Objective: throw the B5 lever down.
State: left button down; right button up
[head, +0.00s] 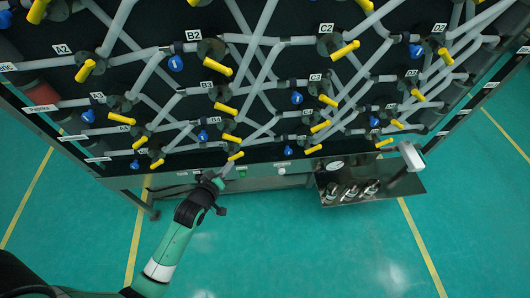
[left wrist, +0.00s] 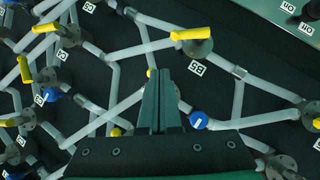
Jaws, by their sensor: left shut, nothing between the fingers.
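In the head view my left gripper (head: 221,173) is at the panel's lower edge. My right gripper is not in view.
The panel carries grey pipes, several other yellow levers and blue valve tags, including a blue tag (left wrist: 198,120) close to my left fingers. A metal shelf (head: 390,190) with cylinders stands right of my arm. The green floor (head: 300,250) in front is clear.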

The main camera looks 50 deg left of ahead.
pick_arm(q)
jog(key=shift+n+g+y, duration=0.3)
jog(key=shift+n+g, duration=0.1)
jog(key=shift+g, duration=0.1)
jog(key=s, duration=0.1)
jog(key=s+a, duration=0.2)
jog(key=s, duration=0.1)
jog(key=shift+f, duration=0.1)
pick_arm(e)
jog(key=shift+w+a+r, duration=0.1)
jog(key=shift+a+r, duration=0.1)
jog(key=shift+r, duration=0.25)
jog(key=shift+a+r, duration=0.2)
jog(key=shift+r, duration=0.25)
pick_arm(q)
jog(key=b, duration=0.4)
send_over(233, 157)
jog(key=s+d, duration=0.2)
jog(key=s, duration=0.1)
notch_tip(233, 157, down, 5)
jog(key=shift+w+f+b, duration=0.45)
jog(key=shift+w+f, duration=0.3)
jog(key=shift+f, duration=0.25)
jog(key=shift+w+d+f, duration=0.15)
jog(key=shift+w+f, duration=0.2)
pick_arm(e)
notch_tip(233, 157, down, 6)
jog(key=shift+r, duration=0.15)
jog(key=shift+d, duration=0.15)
